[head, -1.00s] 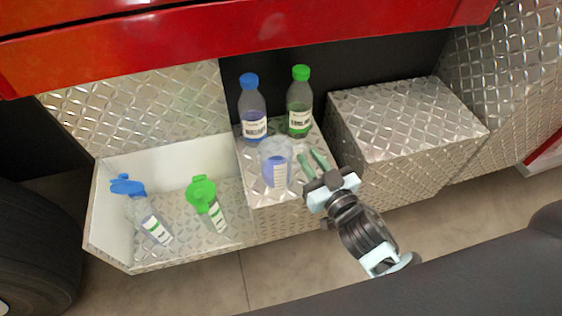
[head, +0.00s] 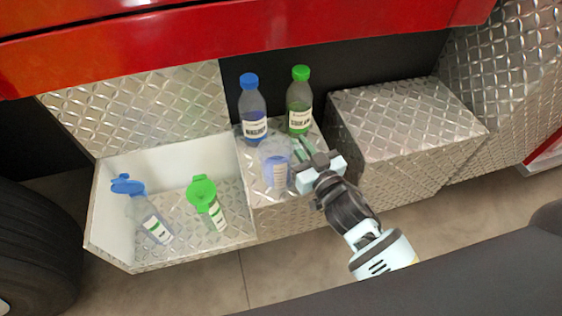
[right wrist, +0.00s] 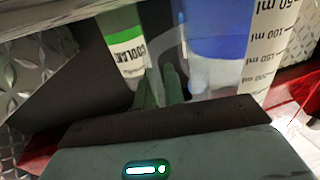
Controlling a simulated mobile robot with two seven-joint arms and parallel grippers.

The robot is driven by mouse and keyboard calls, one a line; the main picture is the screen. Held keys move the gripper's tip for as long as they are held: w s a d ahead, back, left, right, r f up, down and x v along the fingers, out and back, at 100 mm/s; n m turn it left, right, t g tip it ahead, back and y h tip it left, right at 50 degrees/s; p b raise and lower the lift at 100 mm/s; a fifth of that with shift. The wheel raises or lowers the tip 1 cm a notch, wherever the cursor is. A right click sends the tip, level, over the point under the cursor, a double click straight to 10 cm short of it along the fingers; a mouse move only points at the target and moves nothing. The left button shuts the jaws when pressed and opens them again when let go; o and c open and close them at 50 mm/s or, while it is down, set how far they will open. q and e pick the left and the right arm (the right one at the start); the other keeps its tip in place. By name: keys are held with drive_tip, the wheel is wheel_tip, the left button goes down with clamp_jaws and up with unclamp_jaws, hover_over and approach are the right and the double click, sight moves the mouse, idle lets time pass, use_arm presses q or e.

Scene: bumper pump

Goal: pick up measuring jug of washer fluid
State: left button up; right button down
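The clear measuring jug (head: 275,168) holds blue washer fluid and stands upright at the front of the middle diamond-plate step. In the right wrist view, the jug (right wrist: 213,45) shows blue fluid, a millilitre scale and a pale, curved handle (right wrist: 171,52). My right gripper (head: 304,149) is just right of the jug, on its handle side. Its green fingers (right wrist: 160,88) are a little apart, with the handle just beyond their tips; whether it lies between them is unclear. My left gripper is not in view.
A blue-capped washer bottle (head: 252,110) and a green-capped coolant bottle (head: 299,100) stand behind the jug. An open bin (head: 110,235) at left holds a blue-topped and a green-topped container. A higher metal box (head: 405,115) is at right. The red bumper (head: 230,40) overhangs the back.

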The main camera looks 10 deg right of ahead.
drive_tip(key=shift+r, duration=0.2)
idle(0.4)
drive_tip(key=shift+r, duration=0.95)
drive_tip(key=s+r, duration=0.2)
drive_tip(key=s, duration=1.3)
drive_tip(key=shift+s+d+r, duration=0.4)
drive_tip(key=shift+s, duration=0.1)
